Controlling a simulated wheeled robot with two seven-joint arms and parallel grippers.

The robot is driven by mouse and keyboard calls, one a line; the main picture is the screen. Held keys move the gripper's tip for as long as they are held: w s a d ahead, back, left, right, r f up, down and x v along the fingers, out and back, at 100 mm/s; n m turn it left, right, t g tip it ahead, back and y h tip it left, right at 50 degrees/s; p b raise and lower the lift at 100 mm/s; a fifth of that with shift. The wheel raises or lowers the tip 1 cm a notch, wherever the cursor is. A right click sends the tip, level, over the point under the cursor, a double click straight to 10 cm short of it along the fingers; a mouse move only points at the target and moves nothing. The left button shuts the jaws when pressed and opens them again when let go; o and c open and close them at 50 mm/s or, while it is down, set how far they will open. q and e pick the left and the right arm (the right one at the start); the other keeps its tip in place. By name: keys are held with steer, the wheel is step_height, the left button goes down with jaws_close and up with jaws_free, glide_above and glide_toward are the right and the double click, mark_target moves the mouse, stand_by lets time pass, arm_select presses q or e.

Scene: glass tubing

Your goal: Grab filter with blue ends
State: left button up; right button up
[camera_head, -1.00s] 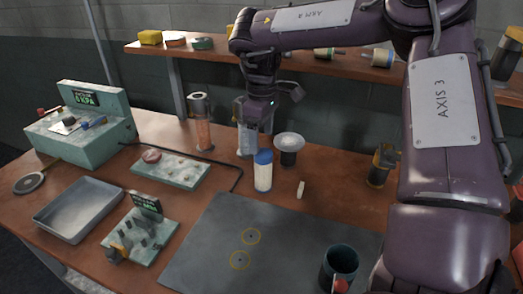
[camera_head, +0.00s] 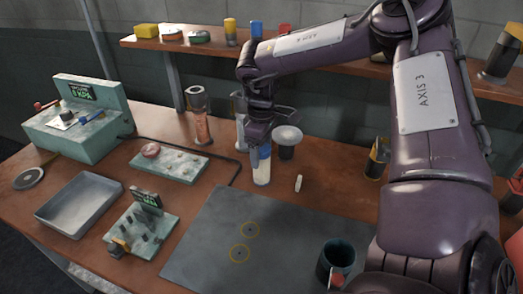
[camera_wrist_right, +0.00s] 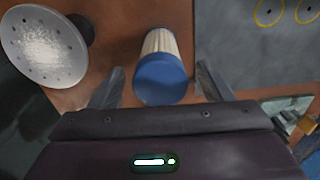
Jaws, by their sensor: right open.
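The filter (camera_head: 262,172) is a pale upright cylinder with a blue cap, standing on the brown bench behind the grey mat. In the right wrist view its blue end (camera_wrist_right: 160,80) faces the camera, with the pleated pale body beyond. My right gripper (camera_head: 261,148) is over the filter's top and partly hides the blue cap. In the wrist view the two fingers of my right gripper (camera_wrist_right: 158,88) are spread on either side of the filter, with gaps showing on both sides. The filter's lower end is not clearly visible. My left gripper is not in view.
A white perforated disc on a dark base (camera_head: 287,137) stands close beside the filter. A clear tube (camera_head: 198,115) stands to the left, and another (camera_head: 240,118) is partly behind my gripper. A small white piece (camera_head: 299,183) lies at right. The grey mat (camera_head: 215,225) has free room.

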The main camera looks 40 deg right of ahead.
steer(key=c, duration=1.3)
steer(key=shift+d+r, duration=0.1)
steer(key=shift+r, duration=0.05)
